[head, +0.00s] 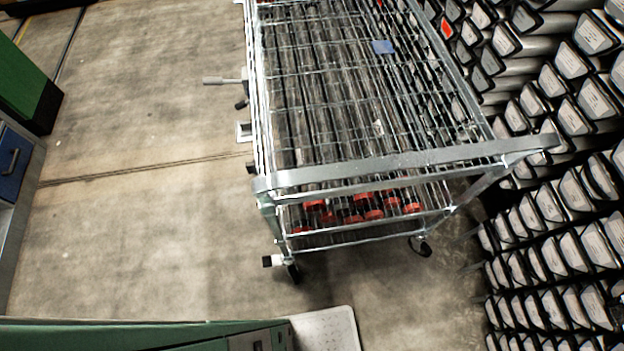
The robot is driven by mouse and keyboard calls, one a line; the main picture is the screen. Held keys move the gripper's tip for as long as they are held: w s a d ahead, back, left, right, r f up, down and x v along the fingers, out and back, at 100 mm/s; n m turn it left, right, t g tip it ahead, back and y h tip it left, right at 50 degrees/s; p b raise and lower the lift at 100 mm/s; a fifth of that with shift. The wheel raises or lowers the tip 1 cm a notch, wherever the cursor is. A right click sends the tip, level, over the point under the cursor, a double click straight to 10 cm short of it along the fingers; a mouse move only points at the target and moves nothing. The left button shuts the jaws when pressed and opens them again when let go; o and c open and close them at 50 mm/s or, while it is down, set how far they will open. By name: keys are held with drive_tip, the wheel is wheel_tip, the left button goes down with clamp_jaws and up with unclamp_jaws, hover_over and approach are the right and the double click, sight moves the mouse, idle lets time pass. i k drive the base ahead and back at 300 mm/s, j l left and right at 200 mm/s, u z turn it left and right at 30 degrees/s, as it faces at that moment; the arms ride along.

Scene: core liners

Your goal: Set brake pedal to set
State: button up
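A wire-mesh trolley (400,163) stands in the middle, loaded with long dark tubes with red ends. A small white-tipped piece (268,261) sticks out to the left beside the near left caster (293,272); it looks like the brake pedal. Its exact tilt is too small to tell. A grey lever-like bar (222,80) and a square metal bracket (243,131) stick out from the trolley's left side farther back. My gripper is not in view.
Racks of dark tubes with pale labels (575,225) stand close along the right. A green cabinet (25,75) and a blue drawer (12,160) are at the left edge. The concrete floor (140,220) left of the trolley is clear. A green edge crosses the bottom left.

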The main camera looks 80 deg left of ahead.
sight(268, 261)
drive_tip(key=k+u, duration=0.1)
drive_tip(key=u, duration=0.65)
drive_tip(key=k+j+u, duration=0.1)
drive_tip(key=u, duration=0.3)
drive_tip(key=k+j+u, duration=0.1)
drive_tip(key=u, duration=0.25)
drive_tip(key=l+u, duration=0.15)
drive_tip(key=u, duration=0.3)
drive_tip(key=l+u, duration=0.1)
drive_tip(key=u, duration=0.4)
drive_tip(key=l+u, duration=0.1)
drive_tip(key=u, duration=0.35)
drive_tip(key=k+l+u, duration=0.1)
drive_tip(key=u, duration=0.4)
